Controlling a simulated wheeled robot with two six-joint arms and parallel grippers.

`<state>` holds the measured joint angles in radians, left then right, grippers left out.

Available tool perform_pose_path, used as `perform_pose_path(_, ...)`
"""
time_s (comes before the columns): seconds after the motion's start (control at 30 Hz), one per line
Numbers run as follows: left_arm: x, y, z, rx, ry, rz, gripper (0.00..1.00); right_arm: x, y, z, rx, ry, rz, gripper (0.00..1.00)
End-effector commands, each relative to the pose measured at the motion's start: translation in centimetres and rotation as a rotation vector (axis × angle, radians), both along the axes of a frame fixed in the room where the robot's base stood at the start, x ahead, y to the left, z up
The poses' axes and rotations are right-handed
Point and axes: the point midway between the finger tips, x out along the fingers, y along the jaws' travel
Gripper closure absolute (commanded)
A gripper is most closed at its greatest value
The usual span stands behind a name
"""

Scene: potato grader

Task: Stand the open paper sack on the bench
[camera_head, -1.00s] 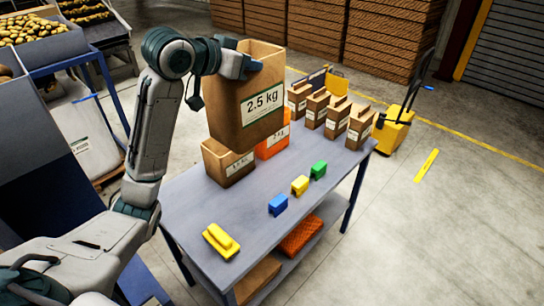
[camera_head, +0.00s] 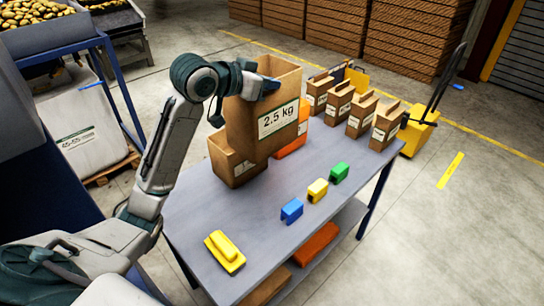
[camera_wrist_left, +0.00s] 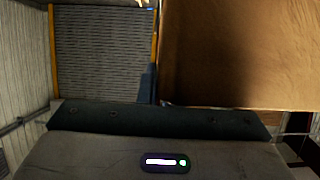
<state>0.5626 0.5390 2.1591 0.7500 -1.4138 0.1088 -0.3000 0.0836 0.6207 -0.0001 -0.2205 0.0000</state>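The open brown paper sack (camera_head: 262,138), labelled 2.5 kg, is upright over the back part of the bench (camera_head: 192,207). Its open top faces up. My left gripper (camera_head: 267,87) is shut on the sack's upper rim. In the left wrist view a brown wall of the sack (camera_wrist_left: 240,50) fills the upper right. The sack's base overlaps a smaller brown sack (camera_head: 224,160) in the picture, and I cannot tell whether it touches the bench. My right gripper is not in view.
An orange box (camera_head: 290,149) is partly hidden behind the sack. Several small brown sacks (camera_head: 385,125) line the back edge. Blue (camera_head: 292,210), yellow (camera_head: 318,190) and green (camera_head: 339,173) blocks and a yellow tool (camera_head: 225,251) lie in front. The bench's middle is clear.

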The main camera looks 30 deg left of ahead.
Motion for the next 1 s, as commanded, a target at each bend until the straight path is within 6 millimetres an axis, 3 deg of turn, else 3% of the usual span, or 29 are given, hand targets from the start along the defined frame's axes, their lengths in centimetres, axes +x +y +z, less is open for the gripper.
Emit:
perform_pose_path(0.6,-0.1,0.0,-15.1,-0.003,0.005,0.001,1.00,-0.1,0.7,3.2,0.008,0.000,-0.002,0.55)
perform_pose_path(1.0,0.0,0.0,-20.0,-0.002,0.002,0.001,1.00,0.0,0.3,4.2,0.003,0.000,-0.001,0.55)
